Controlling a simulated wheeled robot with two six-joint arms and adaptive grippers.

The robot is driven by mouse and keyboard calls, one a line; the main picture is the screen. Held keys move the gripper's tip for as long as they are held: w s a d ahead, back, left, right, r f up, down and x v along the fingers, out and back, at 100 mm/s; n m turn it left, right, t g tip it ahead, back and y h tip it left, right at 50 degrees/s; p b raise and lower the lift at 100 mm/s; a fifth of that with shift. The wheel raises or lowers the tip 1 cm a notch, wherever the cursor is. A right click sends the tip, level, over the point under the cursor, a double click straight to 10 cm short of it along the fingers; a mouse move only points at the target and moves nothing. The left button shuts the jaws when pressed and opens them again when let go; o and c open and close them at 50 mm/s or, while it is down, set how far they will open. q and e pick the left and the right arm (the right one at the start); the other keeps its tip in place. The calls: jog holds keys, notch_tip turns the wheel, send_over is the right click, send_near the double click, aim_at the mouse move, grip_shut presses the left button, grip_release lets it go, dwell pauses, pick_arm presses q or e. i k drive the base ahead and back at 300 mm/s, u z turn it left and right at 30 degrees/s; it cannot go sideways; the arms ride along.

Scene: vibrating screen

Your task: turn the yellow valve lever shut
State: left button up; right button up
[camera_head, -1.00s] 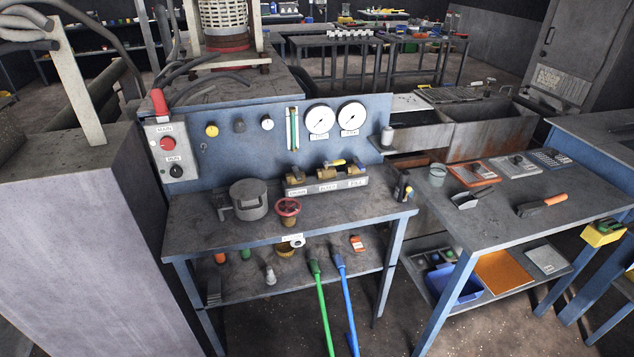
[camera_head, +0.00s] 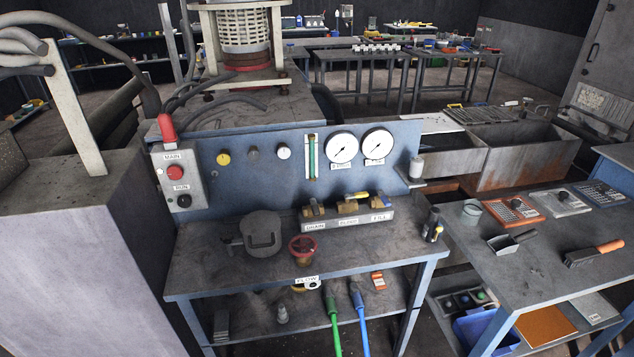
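The yellow valve lever (camera_head: 357,195) sits on top of the middle brass valve of a grey valve block (camera_head: 345,217). The block stands on the blue-framed bench below two round gauges. Its labels seem to read DRAIN, BLEED and FILL from left to right. The lever looks roughly in line with the block, but it is small and its exact angle is hard to tell. Neither of my grippers shows in the head view.
A red handwheel valve (camera_head: 302,247) and a grey pot (camera_head: 261,234) stand left of the block on the bench (camera_head: 207,275). A control box (camera_head: 179,180) with a raised red lever is at left.

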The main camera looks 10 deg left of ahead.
aim_at(365, 193)
jog(key=u, duration=0.05)
jog(key=i, duration=0.9)
jog(key=z, duration=0.35)
